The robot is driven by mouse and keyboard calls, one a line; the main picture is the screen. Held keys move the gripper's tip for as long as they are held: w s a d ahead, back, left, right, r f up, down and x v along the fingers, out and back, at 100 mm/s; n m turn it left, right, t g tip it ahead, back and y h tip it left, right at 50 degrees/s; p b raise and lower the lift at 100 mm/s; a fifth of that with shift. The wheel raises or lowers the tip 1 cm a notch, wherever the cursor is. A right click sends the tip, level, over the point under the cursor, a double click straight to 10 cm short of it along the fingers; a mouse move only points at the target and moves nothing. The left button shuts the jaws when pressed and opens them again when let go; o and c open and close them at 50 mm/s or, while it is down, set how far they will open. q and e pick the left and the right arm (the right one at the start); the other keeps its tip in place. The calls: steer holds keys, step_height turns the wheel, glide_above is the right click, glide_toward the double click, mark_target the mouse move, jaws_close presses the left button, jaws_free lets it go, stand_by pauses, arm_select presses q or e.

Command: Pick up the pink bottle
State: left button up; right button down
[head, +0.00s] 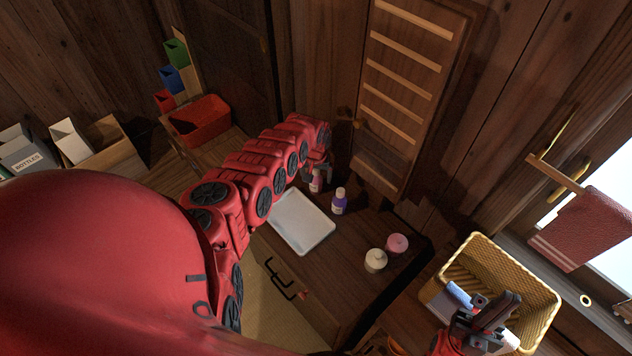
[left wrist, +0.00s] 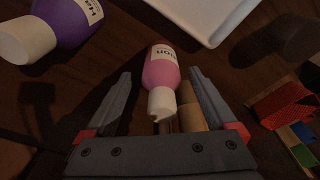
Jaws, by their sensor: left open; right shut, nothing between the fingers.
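The pink bottle (head: 316,181) stands on the dark wooden cabinet top, close to the wall. In the left wrist view the pink bottle (left wrist: 161,72), with its white cap, is between the two fingers. My left gripper (head: 318,168) is open around it; I see no clear contact. In the left wrist view the gripper (left wrist: 160,85) has a finger on each side of the bottle. My right gripper (head: 497,312) is shut and empty over the yellow basket at the lower right.
A purple bottle (head: 339,201) stands just right of the pink one, also close in the left wrist view (left wrist: 70,22). A white tray (head: 301,222) lies in front. Two round jars, one white (head: 376,261) and one pink (head: 397,244), stand farther right. The yellow basket (head: 541,290) is beyond.

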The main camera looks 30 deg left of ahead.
arm_select(q)
steer(key=shift+a+f, duration=0.1)
steer(key=shift+f, duration=0.3)
steer(key=shift+c, duration=0.3)
jaws_close()
